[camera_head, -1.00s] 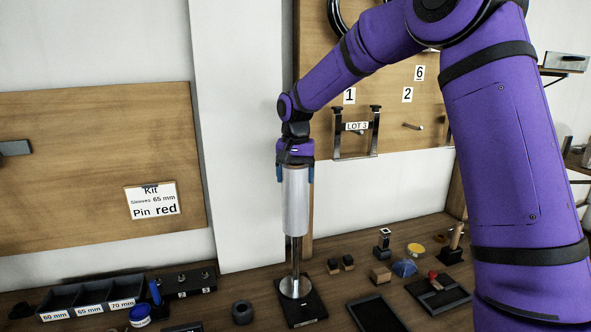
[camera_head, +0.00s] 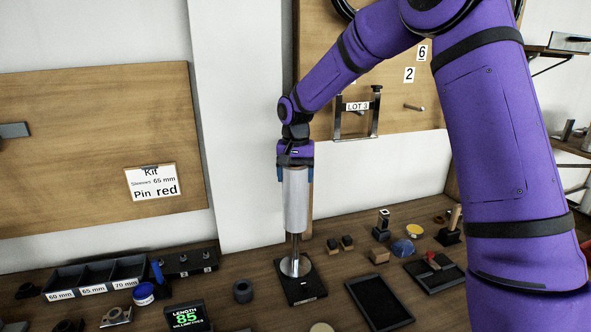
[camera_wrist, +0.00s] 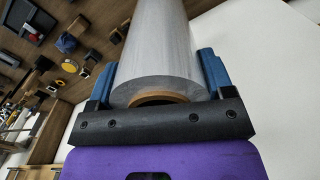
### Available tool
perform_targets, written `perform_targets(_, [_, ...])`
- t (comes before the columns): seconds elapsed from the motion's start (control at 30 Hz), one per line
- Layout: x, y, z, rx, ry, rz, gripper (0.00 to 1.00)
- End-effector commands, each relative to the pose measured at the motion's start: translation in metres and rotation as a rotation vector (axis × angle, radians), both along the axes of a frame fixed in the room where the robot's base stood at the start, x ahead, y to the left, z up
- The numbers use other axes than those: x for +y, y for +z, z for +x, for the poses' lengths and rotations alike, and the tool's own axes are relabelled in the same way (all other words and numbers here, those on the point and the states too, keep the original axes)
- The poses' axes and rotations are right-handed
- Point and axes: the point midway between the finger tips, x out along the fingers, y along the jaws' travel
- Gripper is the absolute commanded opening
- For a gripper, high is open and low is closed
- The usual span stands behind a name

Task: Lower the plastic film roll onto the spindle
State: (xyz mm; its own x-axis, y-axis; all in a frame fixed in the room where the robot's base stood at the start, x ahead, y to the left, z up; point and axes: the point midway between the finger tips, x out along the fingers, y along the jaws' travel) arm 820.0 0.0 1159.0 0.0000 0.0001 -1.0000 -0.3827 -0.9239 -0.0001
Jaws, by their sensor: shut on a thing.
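The plastic film roll (camera_head: 295,205) is a pale grey upright cylinder in the head view. My gripper (camera_head: 295,172) is above it, its blue fingers shut on both sides of the roll's upper end. The bright metal spindle (camera_head: 295,247) shows below the roll and lines up with it. A short length of spindle is bare above its round foot and black base plate (camera_head: 313,287). The spindle's top is hidden, apparently inside the roll. In the wrist view the roll (camera_wrist: 165,50) lies between the blue fingers, with its brown core rim showing.
A black tray (camera_head: 380,303) and several small blocks lie right of the base. A dark ring (camera_head: 243,291), a display reading 85 (camera_head: 187,315) and labelled bins (camera_head: 95,275) are to the left. The wall is close behind.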

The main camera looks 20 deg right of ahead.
Motion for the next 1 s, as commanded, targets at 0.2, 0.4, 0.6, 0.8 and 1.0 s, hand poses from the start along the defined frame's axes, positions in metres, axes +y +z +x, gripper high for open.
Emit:
perform_targets(0.2, [0.0,-0.012,0.0,0.0,0.0,0.0,0.1])
perform_targets(0.4, [0.0,-0.023,0.0,0.0,0.0,0.0,0.1])
perform_targets(0.6, [0.0,-0.034,0.0,0.0,0.0,0.0,0.1])
perform_targets(0.8, [0.0,-0.046,0.0,0.0,0.0,0.0,0.1])
perform_targets(1.0, [0.0,-0.057,0.0,0.0,0.0,-0.001,0.1])
